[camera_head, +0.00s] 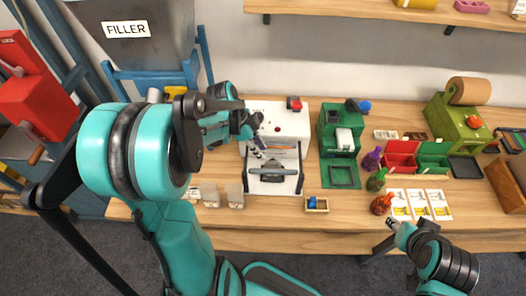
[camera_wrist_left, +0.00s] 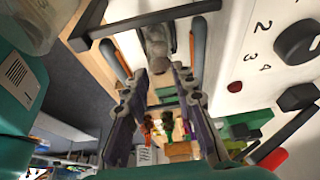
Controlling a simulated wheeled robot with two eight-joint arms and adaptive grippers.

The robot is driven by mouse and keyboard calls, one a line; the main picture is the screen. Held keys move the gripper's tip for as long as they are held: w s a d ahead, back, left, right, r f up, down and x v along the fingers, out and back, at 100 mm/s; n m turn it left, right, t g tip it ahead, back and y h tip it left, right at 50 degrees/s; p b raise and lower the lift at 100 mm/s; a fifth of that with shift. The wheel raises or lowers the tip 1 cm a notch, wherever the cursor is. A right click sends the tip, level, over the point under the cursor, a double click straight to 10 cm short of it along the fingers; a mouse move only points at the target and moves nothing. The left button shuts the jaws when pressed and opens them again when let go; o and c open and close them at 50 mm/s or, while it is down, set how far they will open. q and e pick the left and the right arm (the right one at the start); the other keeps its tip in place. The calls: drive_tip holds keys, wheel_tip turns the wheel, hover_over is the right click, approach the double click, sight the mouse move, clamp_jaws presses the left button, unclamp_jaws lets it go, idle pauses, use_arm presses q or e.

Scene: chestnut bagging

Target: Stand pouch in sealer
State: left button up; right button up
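The sealer is a white machine (camera_head: 286,121) with a numbered dial, on the table in the middle of the head view. Its white side with the dial fills the right of the left wrist view (camera_wrist_left: 235,60). A small grey bag-like thing, probably the pouch (camera_head: 272,174), is at the sealer's front frame. It also shows in the left wrist view (camera_wrist_left: 157,42), beyond my fingertips; I cannot tell if it stands or leans. My left gripper (camera_head: 259,147) is over the sealer's front, fingers apart and nothing visibly held. My right gripper (camera_head: 398,233) is small at the table's front edge, its opening unclear.
Grey pouches (camera_head: 210,196) stand left of the sealer. A green machine (camera_head: 339,130), a wooden tray with a blue thing (camera_head: 316,205), red (camera_head: 400,160) and green bins, colored bottles (camera_head: 381,204) and printed cards (camera_head: 420,203) lie to the right. The filler (camera_head: 140,40) stands back left.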

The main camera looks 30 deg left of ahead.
use_arm(q)
drive_tip(key=p+v, duration=0.2)
drive_tip(key=v, duration=0.6)
drive_tip(key=s+d+r+n+t+y, duration=0.4)
drive_tip(key=s+d+n, duration=0.4)
drive_tip(key=d+n, duration=0.4)
drive_tip(key=shift+n+t, duration=0.4)
drive_tip(key=shift+t, duration=0.2)
drive_tip(key=shift+s, duration=0.1)
wheel_tip(320, 180, down, 4)
drive_tip(key=b, duration=0.3)
drive_tip(key=shift+r+b, duration=0.1)
drive_tip(key=shift+b, duration=0.3)
drive_tip(key=shift+a, duration=0.15)
idle(0.4)
